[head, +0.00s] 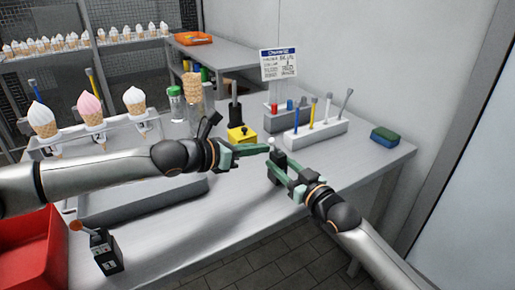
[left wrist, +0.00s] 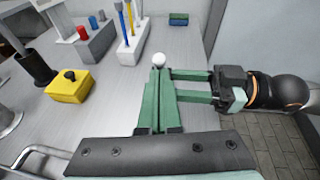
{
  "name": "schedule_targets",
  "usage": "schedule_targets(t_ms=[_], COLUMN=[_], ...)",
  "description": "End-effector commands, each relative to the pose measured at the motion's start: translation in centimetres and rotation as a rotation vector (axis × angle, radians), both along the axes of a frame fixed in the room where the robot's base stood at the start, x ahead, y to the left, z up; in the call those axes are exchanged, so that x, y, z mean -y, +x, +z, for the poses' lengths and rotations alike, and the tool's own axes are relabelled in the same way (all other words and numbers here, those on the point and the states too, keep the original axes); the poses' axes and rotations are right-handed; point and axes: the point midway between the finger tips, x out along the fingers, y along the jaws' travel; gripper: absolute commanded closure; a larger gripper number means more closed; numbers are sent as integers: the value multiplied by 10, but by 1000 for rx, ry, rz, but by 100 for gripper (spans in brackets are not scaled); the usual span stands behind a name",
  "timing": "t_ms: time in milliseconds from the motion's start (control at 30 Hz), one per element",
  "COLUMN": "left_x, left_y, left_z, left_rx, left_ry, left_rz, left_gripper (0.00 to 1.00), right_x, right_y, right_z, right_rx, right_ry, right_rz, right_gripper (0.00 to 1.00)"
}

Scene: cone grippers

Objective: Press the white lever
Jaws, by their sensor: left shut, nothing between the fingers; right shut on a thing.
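The white lever is a small white ball knob (head: 271,141) above a dark base (head: 280,160) near the table's front right edge. In the left wrist view the knob (left wrist: 158,60) shows just beyond my left fingertips, and its base is hidden behind the fingers. My left gripper (head: 266,148) is shut and empty, its tips close beside the knob; I cannot tell whether they touch it. My right gripper (head: 278,167) is shut on the dark lever base, with its green fingers around it. In the left wrist view its fingers come in from the right.
A yellow button box (head: 241,135) stands behind my left gripper. A tool rack (head: 316,134) and a sponge (head: 385,136) are behind to the right. An orange-knobbed lever box (head: 104,250), a red bin (head: 32,250) and an ice-cream cone holder are at left.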

Motion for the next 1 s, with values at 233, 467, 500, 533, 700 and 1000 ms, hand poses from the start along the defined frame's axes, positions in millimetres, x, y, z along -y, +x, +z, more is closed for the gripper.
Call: schedule_targets(t_ms=[233,467,500,533,700,1000], left_x=[2,2,2,2,3,5], left_y=[1,2,2,2,3,6], left_z=[3,4,4,4,6,12], left_rx=[-18,-33,-36,-38,-49,-93], left_ry=[27,48,51,53,70,135], left_rz=[0,1,2,2,2,6], left_gripper=[100,100,100,100,100,100], right_x=[0,0,0,0,0,0], right_y=[0,0,0,0,0,0], right_z=[-1,-1,-1,-1,-1,-1], right_rx=[-1,-1,-1,-1,-1,-1], right_ry=[-1,-1,-1,-1,-1,-1], right_rz=[0,0,0,0,0,0], right_gripper=[100,100,100,100,100,100])
